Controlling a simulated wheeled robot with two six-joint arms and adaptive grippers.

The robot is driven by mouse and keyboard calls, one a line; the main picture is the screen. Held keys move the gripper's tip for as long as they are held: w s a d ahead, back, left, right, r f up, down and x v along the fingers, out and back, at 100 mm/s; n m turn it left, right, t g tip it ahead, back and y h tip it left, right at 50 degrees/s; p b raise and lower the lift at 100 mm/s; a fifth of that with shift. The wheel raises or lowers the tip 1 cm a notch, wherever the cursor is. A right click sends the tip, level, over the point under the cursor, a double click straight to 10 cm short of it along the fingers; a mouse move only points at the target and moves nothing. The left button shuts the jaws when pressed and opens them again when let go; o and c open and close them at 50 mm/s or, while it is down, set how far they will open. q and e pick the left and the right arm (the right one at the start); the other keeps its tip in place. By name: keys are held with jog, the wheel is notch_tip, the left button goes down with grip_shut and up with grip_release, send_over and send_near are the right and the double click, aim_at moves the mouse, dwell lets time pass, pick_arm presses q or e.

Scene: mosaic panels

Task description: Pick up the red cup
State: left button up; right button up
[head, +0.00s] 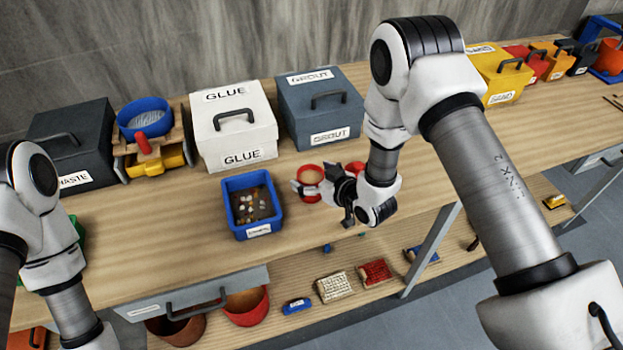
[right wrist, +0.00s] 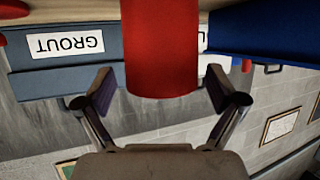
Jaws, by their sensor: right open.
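The red cup (head: 309,173) stands on the wooden bench in front of the grey GROUT box, with its pale inside showing from above. My right gripper (head: 318,181) is open at the cup's near right side and partly covers it. In the right wrist view, which is upside down, the cup (right wrist: 161,50) is centred ahead between the spread fingers of the gripper (right wrist: 159,86). I see no finger contact there. My left arm comes in at the left edge, but its gripper is out of view.
A blue tray (head: 229,217) of small pieces stands left of the cup. The white GLUE box (head: 205,142) and the GROUT box (head: 296,125) stand behind. Another red object (head: 355,167) shows partly behind my right gripper.

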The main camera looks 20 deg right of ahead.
jog(key=shift+w+f, duration=0.25)
jog(key=shift+w, duration=0.15)
jog(key=shift+s+a+r, duration=0.15)
jog(key=shift+a, duration=0.05)
jog(key=shift+c, duration=0.6)
jog(key=shift+s+r, duration=0.1)
jog(key=shift+s, duration=0.05)
jog(key=c, duration=1.3)
jog(key=shift+c, duration=0.2)
